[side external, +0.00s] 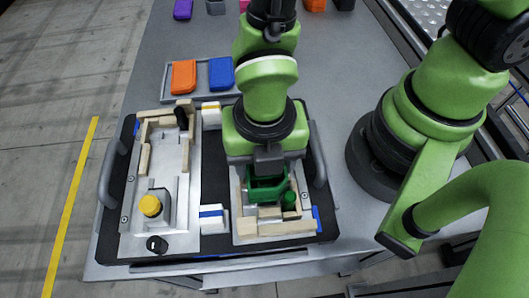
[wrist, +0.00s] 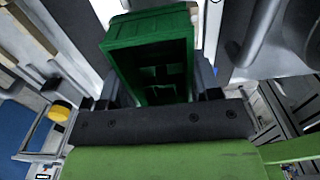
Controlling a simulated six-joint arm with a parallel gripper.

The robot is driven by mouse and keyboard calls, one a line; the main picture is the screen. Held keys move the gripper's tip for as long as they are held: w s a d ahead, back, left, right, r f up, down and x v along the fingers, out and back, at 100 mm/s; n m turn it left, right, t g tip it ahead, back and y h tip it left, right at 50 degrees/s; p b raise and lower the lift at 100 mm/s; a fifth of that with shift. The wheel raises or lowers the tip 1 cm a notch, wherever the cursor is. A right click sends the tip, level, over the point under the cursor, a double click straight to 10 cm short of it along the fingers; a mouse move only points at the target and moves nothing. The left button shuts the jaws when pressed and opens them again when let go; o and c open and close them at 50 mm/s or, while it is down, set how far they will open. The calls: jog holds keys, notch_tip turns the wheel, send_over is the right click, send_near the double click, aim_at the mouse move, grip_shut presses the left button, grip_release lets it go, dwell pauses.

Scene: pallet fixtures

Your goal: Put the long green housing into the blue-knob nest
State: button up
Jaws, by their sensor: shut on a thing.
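The green housing (side external: 267,188) is an open, box-like part between the jaws of my gripper (side external: 268,168). It also shows in the wrist view (wrist: 118,40), with its hollow side facing the camera. My gripper is shut on it. The housing is over the right nest (side external: 243,233) of the pallet; I cannot tell whether it touches the nest floor. A green knob-like part (side external: 289,199) stands just right of the housing. A blue mark (side external: 316,217) is at this nest's right edge. No blue knob can be made out; my gripper and the housing hide much of the nest.
The left nest (side external: 172,160) has wooden blocks, a yellow knob (side external: 149,205) and a black knob (side external: 157,244), with no housing in it. Pallet handles (side external: 108,173) rise at both sides. A grey tray (side external: 203,72) behind holds an orange part (side external: 183,76) and a blue part (side external: 221,72).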

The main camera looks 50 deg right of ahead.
jog(key=shift+f, duration=0.3)
jog(key=shift+f, duration=0.35)
jog(key=o, duration=1.1)
jog(key=shift+f, duration=0.1)
jog(key=shift+c, duration=0.2)
notch_tip(320, 180, up, 10)
